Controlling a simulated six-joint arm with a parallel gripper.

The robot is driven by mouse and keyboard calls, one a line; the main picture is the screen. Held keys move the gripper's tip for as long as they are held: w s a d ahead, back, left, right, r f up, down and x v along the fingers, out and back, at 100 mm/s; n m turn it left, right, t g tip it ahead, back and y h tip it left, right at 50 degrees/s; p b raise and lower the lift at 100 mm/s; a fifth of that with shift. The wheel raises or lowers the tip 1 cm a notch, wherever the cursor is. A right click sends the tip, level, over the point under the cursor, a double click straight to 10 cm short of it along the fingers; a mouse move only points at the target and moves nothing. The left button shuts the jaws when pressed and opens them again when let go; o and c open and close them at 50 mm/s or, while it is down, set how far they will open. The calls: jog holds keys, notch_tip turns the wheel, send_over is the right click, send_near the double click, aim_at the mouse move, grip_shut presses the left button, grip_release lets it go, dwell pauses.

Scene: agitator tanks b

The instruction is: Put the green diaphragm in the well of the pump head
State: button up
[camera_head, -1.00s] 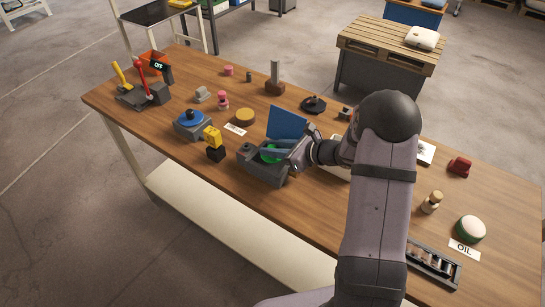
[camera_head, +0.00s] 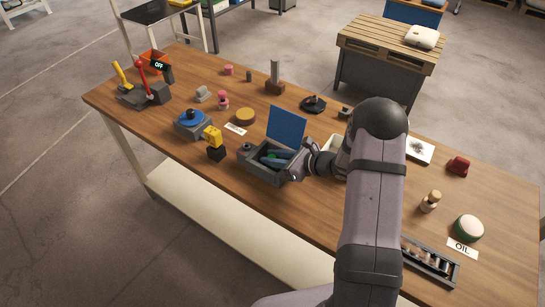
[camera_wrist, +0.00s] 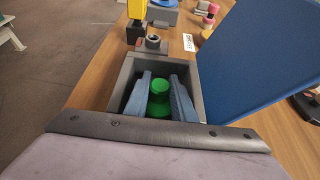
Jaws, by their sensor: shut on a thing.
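The green diaphragm (camera_wrist: 159,87) is between the two blue-grey fingers of my gripper (camera_wrist: 160,95) in the wrist view. The fingers are shut on it, inside the walls of the grey pump head (camera_wrist: 122,77). A little green shows between the fingers in the head view. The pump head's blue lid (camera_head: 287,127) stands open at its back; it fills the right of the wrist view (camera_wrist: 262,50). The diaphragm's underside and the well floor are mostly hidden, so I cannot tell whether it touches the floor.
A yellow and black block (camera_head: 214,142) stands just left of the pump head. A blue-topped grey unit (camera_head: 191,122) and a tan disc (camera_head: 245,116) are behind it. The wooden table is clear in front of the pump head.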

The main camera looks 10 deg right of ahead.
jog(key=shift+f, duration=0.1)
jog(key=o, duration=1.1)
jog(key=shift+c, duration=0.2)
jog(key=shift+r, duration=0.2)
